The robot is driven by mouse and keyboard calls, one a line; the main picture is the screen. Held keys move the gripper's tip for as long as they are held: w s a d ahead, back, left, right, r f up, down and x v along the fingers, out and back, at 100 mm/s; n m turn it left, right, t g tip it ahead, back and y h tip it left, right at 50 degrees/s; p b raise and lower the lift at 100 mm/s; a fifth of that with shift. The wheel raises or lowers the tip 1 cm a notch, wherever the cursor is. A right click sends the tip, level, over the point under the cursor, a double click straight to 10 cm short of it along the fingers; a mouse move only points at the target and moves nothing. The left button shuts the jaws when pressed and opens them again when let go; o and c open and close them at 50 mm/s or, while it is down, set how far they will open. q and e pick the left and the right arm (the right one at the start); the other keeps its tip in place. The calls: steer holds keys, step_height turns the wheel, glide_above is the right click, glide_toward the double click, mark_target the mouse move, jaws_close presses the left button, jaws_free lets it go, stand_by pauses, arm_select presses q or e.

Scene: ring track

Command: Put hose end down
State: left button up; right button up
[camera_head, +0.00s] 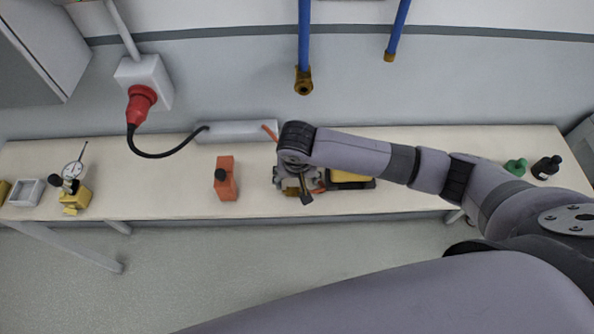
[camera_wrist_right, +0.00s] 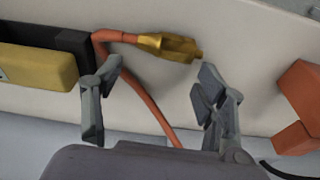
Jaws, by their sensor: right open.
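The orange hose (camera_wrist_right: 150,100) ends in a brass-coloured fitting (camera_wrist_right: 172,46), which appears to lie on the pale bench top. In the right wrist view the hose bends at the top of the black and yellow block and runs down between my fingers. My right gripper (camera_head: 300,190) is over the bench. In the right wrist view its two fingers (camera_wrist_right: 155,92) are spread apart, one on each side of the hose, and grip nothing. In the head view my arm and gripper hide most of the hose. My left gripper is not in view.
A grey box (camera_head: 238,131) with a black cable stands behind. Blue pipes (camera_head: 304,40) hang above.

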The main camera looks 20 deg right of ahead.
mark_target(297, 190)
steer(key=v, duration=1.1)
steer(key=shift+r, duration=0.3)
